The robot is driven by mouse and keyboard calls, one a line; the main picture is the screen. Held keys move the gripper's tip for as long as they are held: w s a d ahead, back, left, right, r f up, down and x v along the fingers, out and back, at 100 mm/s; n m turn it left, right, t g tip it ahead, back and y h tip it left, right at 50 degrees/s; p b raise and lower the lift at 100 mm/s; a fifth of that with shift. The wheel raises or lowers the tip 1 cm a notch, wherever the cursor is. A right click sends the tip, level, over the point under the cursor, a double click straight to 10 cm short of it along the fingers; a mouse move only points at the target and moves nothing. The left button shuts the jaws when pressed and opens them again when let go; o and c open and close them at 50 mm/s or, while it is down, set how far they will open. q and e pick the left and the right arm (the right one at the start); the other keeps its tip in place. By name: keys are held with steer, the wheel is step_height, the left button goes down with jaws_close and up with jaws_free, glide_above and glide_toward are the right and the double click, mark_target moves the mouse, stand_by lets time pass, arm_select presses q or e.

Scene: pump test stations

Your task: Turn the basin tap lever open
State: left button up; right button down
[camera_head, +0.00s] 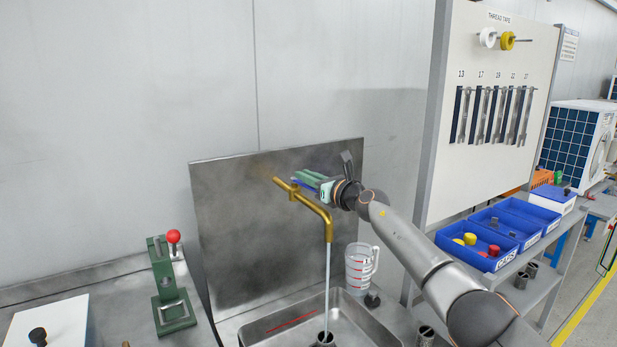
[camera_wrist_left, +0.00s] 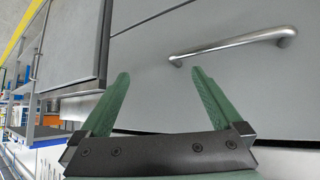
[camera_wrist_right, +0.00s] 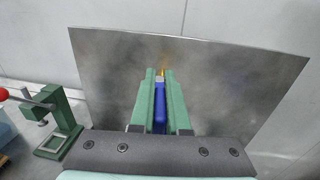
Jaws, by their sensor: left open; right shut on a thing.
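The brass basin tap (camera_head: 320,210) stands in front of a steel splash panel. A pale stream (camera_head: 327,285) runs straight down from its spout into the basin. My right gripper (camera_head: 297,180) is at the top of the tap, shut on the blue tap lever (camera_wrist_right: 160,108), which lies between its green fingers in the right wrist view (camera_wrist_right: 159,76). Brass shows just past the fingertips. The fingers partly hide the lever in the head view. My left gripper (camera_wrist_left: 160,80) is open and empty, low before a grey cabinet front, and is not in the head view.
The steel basin (camera_head: 375,325) has a measuring jug (camera_head: 359,268) behind its right side. A green stand with a red knob (camera_head: 173,236) is on the left. Blue bins (camera_head: 475,245) stand on the right. A cabinet handle (camera_wrist_left: 232,47) is beyond my left gripper.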

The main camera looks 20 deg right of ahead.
steer(key=c, duration=0.9)
jaws_free()
steer(key=shift+s+d+r+p, duration=0.2)
steer(key=shift+s+d+p, duration=0.25)
steer(key=shift+p, duration=0.2)
steer(key=p+v, duration=0.2)
steer(key=v, duration=0.1)
steer(key=p+v, duration=0.1)
steer(key=shift+s+a+f, duration=0.2)
steer(key=shift+s+f, duration=0.05)
steer(key=b+v, duration=0.1)
steer(key=v, duration=0.6)
steer(key=shift+a, duration=0.2)
